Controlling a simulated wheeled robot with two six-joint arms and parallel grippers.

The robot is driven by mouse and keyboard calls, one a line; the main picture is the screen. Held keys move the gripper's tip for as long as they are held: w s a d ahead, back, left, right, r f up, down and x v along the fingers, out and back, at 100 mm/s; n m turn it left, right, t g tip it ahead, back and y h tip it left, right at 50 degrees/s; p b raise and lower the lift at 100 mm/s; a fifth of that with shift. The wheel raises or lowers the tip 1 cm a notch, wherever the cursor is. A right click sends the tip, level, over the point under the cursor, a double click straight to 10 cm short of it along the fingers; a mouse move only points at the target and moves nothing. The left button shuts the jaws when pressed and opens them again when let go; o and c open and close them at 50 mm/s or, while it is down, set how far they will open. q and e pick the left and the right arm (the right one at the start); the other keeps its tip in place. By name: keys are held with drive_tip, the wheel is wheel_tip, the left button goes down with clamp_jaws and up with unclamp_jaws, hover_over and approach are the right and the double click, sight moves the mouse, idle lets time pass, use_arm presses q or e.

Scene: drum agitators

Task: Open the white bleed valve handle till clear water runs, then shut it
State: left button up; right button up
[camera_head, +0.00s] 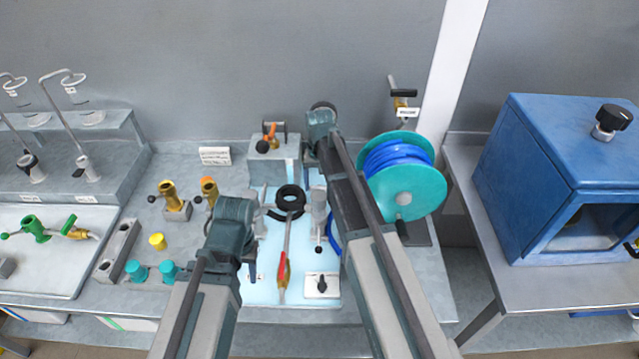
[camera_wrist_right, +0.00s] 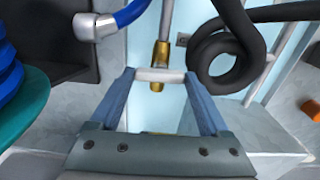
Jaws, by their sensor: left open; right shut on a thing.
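In the right wrist view, my right gripper (camera_wrist_right: 159,88) has its two blue fingers on either end of a short white handle (camera_wrist_right: 160,74). The handle crosses a brass valve (camera_wrist_right: 157,86) on a grey pipe. In the head view my right arm reaches to the back of the bench, and it hides the handle and valve there. No running water can be made out. My left gripper (camera_head: 253,262) is open and empty, low over the left edge of the pale blue tray (camera_head: 262,290).
A black hose coil (camera_head: 290,194) lies right of the valve in the wrist view, with a blue hose (camera_wrist_right: 128,12) at left. A teal reel (camera_head: 408,192) stands right of my right arm. A red-yellow tool (camera_head: 283,272) and a switch box (camera_head: 322,286) sit near the front.

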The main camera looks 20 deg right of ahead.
sight(320, 186)
drive_tip(key=shift+m, duration=0.3)
idle(0.4)
drive_tip(key=o, duration=1.2)
use_arm(q)
drive_tip(key=shift+r, duration=0.2)
use_arm(e)
drive_tip(key=shift+r, duration=0.15)
use_arm(q)
wheel_tip(320, 186, up, 14)
drive_tip(key=p, duration=1.4)
drive_tip(key=shift+f, duration=0.25)
use_arm(e)
wheel_tip(320, 186, up, 14)
drive_tip(key=shift+f, duration=0.25)
use_arm(q)
drive_tip(key=shift+f, duration=0.1)
